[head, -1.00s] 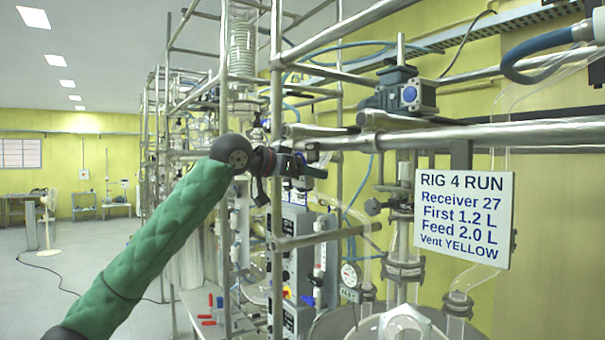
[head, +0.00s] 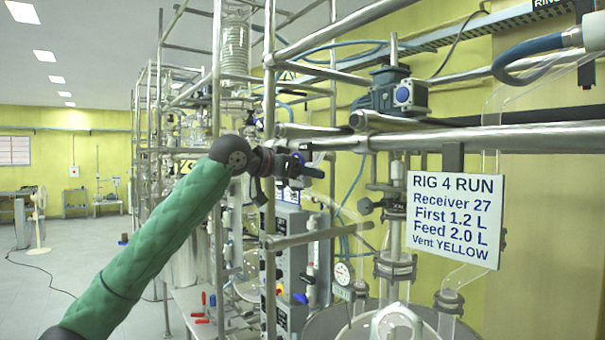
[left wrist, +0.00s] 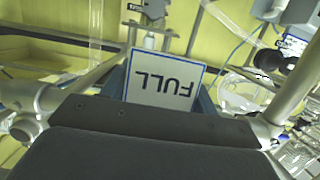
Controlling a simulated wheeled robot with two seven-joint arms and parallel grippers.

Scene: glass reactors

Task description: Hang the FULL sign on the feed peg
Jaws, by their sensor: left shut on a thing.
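The FULL sign (left wrist: 165,80) is a white plate with a blue border and dark blue letters, upside down in the left wrist view. My left gripper (head: 308,170) is shut on it, and the sign stands out between the fingers in the left wrist view. In the head view the gripper is side-on in front of the rig frame, and I cannot make out the sign there. My right gripper is not in view. I cannot pick out the feed peg with certainty in either view.
A steel upright (head: 269,200) stands right beside my left wrist, with a crossbar (head: 322,233) below the gripper. A RIG 4 RUN board (head: 455,220) hangs from a thick horizontal pipe (head: 480,138) to the right. Glassware and a reactor lid fill the lower right.

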